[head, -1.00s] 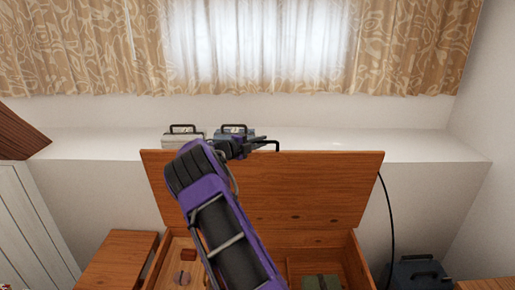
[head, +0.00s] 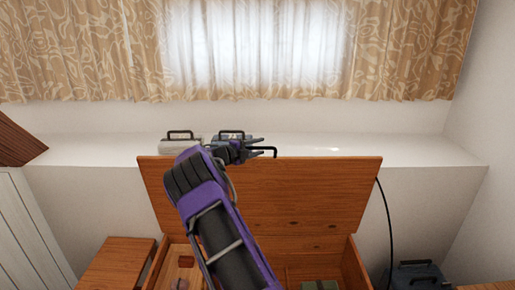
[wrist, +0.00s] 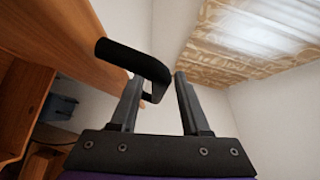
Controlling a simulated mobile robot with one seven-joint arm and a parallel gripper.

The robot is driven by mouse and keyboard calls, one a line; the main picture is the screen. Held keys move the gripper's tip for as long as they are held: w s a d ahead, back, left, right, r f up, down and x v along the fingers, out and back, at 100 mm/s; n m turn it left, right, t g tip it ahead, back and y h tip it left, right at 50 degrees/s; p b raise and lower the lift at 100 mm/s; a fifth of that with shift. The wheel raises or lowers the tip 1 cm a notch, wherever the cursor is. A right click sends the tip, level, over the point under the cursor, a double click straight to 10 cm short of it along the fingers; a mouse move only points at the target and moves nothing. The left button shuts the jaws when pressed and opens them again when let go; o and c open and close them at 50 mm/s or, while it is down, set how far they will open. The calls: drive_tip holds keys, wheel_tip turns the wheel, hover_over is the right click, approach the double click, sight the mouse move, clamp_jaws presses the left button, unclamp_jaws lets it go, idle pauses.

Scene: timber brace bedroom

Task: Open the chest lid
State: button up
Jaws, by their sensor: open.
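The wooden chest lid (head: 300,195) stands raised, close to upright, at the back of the chest (head: 356,265), whose inside shows below it. A black handle (wrist: 132,58) is fixed to the lid; in the head view it shows at the lid's top edge, partly hidden by my gripper (head: 261,146). In the wrist view my gripper (wrist: 159,78) is open. The handle's bent end reaches toward the gap between the fingers, near the left finger. I cannot tell whether they touch. My arm covers part of the lid and chest.
A white ledge (head: 400,150) runs behind the lid, with a pale case (head: 180,145) and a blue-grey case (head: 232,135) on it. A wooden cabinet (head: 118,262) stands left of the chest. A dark blue case (head: 415,274) and a black cable (head: 388,215) are to the right.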

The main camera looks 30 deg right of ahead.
drive_tip(key=v, duration=1.7)
drive_tip(key=shift+a, duration=0.2)
